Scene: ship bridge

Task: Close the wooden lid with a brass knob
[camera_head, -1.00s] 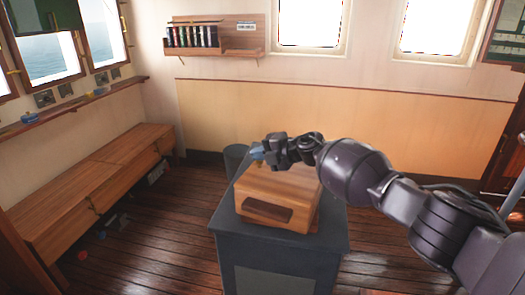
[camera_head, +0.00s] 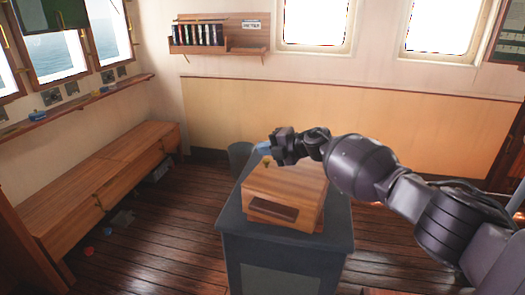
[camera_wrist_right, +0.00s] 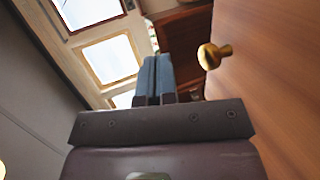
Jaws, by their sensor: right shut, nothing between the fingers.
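A wooden box (camera_head: 284,215) with a dark slot in its front stands on a grey pedestal. Its wooden lid (camera_head: 290,185) lies over the top, and I cannot tell whether any gap is left beneath it. The brass knob (camera_head: 267,161) is at the lid's far left part. It also shows in the right wrist view (camera_wrist_right: 213,54), standing out from the wood. My right gripper (camera_head: 264,147) is just beyond and above the knob, shut and empty. Its blue-grey fingers (camera_wrist_right: 154,78) are together, apart from the knob in the wrist view. My left gripper is not in view.
The grey pedestal (camera_head: 285,248) stands on a dark plank floor. A grey bin (camera_head: 239,155) is behind it. A wooden bench (camera_head: 95,180) runs along the left wall, with small items on the floor beside it. Open floor lies between bench and pedestal.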

